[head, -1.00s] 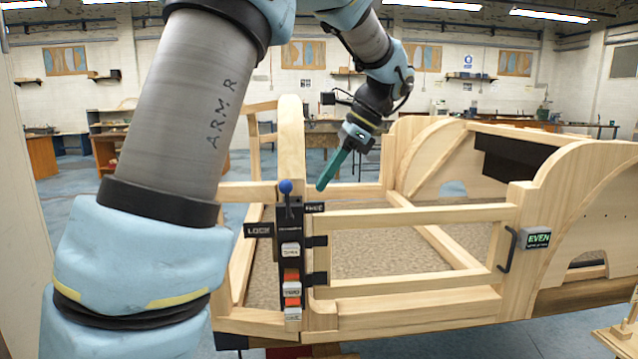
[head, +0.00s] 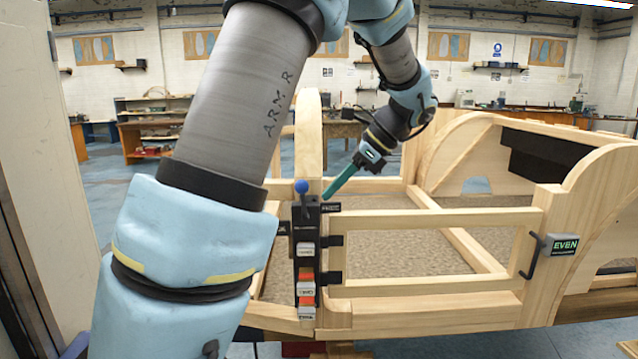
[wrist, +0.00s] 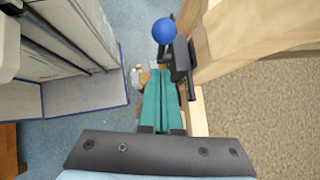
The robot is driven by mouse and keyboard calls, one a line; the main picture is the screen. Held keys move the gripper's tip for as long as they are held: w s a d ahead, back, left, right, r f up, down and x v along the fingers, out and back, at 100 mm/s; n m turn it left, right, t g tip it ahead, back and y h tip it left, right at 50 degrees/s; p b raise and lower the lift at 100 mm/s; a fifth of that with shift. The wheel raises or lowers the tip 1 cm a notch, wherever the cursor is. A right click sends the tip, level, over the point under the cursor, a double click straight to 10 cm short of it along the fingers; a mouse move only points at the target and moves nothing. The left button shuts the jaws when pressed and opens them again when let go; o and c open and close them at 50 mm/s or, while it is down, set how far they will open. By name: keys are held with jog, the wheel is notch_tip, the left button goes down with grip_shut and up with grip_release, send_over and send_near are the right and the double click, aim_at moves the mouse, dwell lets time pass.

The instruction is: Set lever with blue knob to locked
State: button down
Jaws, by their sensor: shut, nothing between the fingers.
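The blue knob (head: 301,187) tops a short lever that stands about upright on a black plate (head: 308,255) on the wooden frame's post. The "FREE" label (head: 332,208) is to the lever's right. The dark label at its left (head: 284,227) is mostly hidden by my arm. My gripper (head: 327,197) has teal fingers, shut and empty, with tips just right of the knob and a little lower in the picture. In the wrist view the knob (wrist: 164,31) lies beyond the fingertips (wrist: 161,72). A gap shows between them; contact is not visible.
Labelled orange and white blocks (head: 306,283) sit below the lever. A curved wooden post (head: 309,140) rises close behind it. A pale wall (head: 75,130) stands at far left.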

aim_at(302, 187)
jog(key=a, duration=0.3)
jog(key=shift+w+p, duration=0.3)
jog(key=shift+w, duration=0.1)
jog(key=shift+a+r, duration=0.1)
